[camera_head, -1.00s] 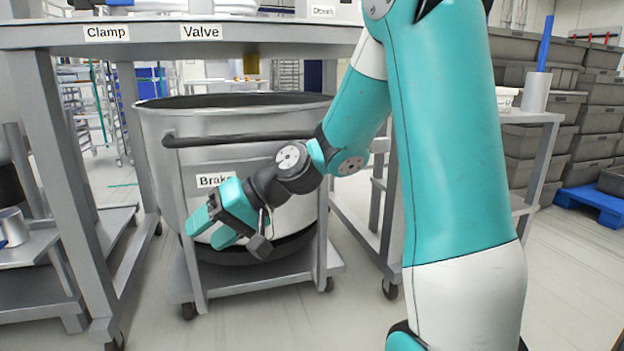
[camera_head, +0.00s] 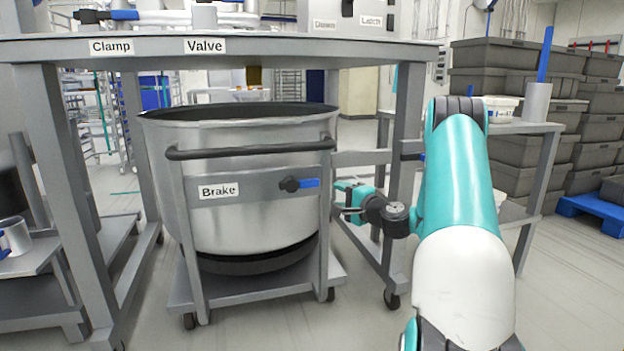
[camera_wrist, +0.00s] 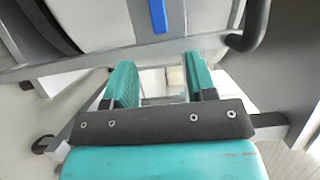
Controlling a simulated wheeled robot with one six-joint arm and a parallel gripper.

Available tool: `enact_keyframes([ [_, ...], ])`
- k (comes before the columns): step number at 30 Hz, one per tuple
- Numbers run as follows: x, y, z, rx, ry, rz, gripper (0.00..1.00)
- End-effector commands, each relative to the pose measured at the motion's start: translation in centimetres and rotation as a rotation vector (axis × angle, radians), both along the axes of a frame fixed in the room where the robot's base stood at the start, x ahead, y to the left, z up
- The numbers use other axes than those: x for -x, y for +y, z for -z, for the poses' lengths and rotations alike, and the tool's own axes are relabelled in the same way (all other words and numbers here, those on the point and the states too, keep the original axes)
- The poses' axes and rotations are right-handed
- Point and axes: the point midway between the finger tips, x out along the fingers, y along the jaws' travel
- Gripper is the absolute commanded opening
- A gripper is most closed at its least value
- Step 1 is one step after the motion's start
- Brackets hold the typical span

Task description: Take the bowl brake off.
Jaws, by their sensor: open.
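The steel bowl (camera_head: 250,222) sits on a wheeled grey frame under the table, with a label reading Brake (camera_head: 218,191) on its front. To the right of the label is the brake lever, a dark pivot with a blue handle (camera_head: 309,183) lying level and pointing right. In the wrist view the blue handle (camera_wrist: 158,16) shows at the top, beyond the fingertips. My gripper (camera_head: 345,197) is just right of the handle, apart from it. In the wrist view my gripper (camera_wrist: 160,80) has its teal fingers spread with nothing between them.
A dark push bar (camera_head: 250,149) runs across the bowl frame above the lever. The table (camera_head: 270,47) with Clamp and Valve labels overhangs the bowl. A side table (camera_head: 515,127) stands right, with stacked grey crates (camera_head: 520,150) behind. Open floor lies in front.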

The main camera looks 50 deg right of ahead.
Motion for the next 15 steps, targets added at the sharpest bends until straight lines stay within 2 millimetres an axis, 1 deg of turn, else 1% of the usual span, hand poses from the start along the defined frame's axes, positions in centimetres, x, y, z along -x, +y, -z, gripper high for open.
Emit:
enact_keyframes([
  [1,-1.4,0.0,0.2,0.007,-0.003,-0.005,0.51],
  [9,-7.4,-0.9,0.3,0.005,-0.002,-0.005,0.51],
  [12,-9.3,-1.2,0.3,0.004,-0.001,-0.005,0.51],
  [15,-10.8,-1.5,0.4,0.003,0.0,-0.004,0.51],
])
